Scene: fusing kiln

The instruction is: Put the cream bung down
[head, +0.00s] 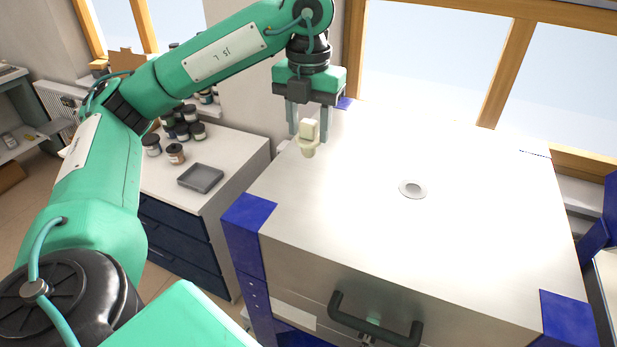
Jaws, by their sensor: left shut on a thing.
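The cream bung (308,146) is a small pale plug with a block-like top. My left gripper (308,130) is shut on it, with the fingers pointing down. The bung appears over the back left part of the kiln's metal lid (440,230). I cannot tell whether it touches the lid or hangs above it. A round vent hole with a pale ring (412,189) is in the lid, to the right of the bung. My right gripper is not in view.
A grey square tray (200,178) lies on the white-topped cabinet left of the kiln. Several jars (185,130) stand behind it. The kiln has blue corners (250,212) and a dark front handle (375,320). Most of the lid is clear.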

